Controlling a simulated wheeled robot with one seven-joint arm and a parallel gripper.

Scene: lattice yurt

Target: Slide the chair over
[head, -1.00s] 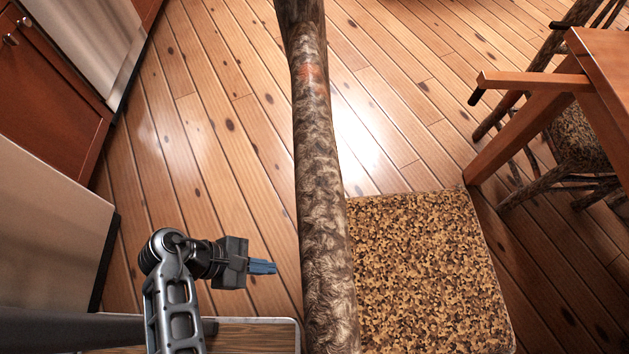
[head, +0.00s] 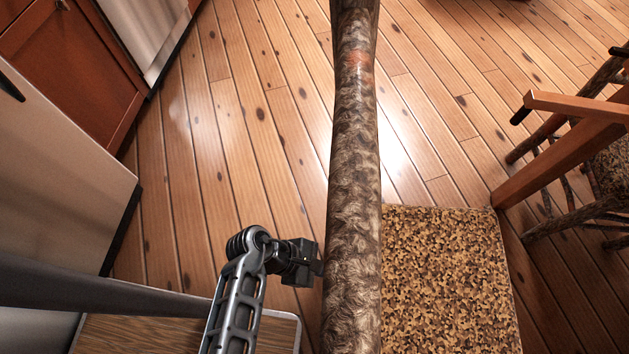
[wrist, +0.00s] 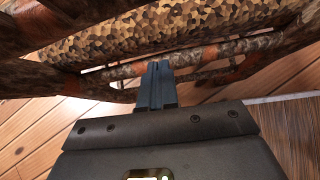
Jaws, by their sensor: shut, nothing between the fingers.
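The chair is a rustic log chair with a brown-and-tan mottled seat (head: 450,275). Its thick bark-textured log (head: 355,170) runs from top to bottom through the middle of the head view, left of the seat. My gripper (head: 318,266) is shut and empty at the log's left side. Its fingertips are partly hidden by the log, so contact is unclear. In the wrist view, the shut blue-grey fingers (wrist: 157,85) point at the chair's rungs (wrist: 225,48), with the mottled seat (wrist: 180,25) beyond.
A wooden table (head: 565,150) stands at the right, its leg close to the seat's far right corner. Another log chair (head: 605,175) is beside it. Cabinets (head: 60,70) and a metal-fronted appliance (head: 145,30) line the left. Plank floor (head: 240,130) lies open between the cabinets and log.

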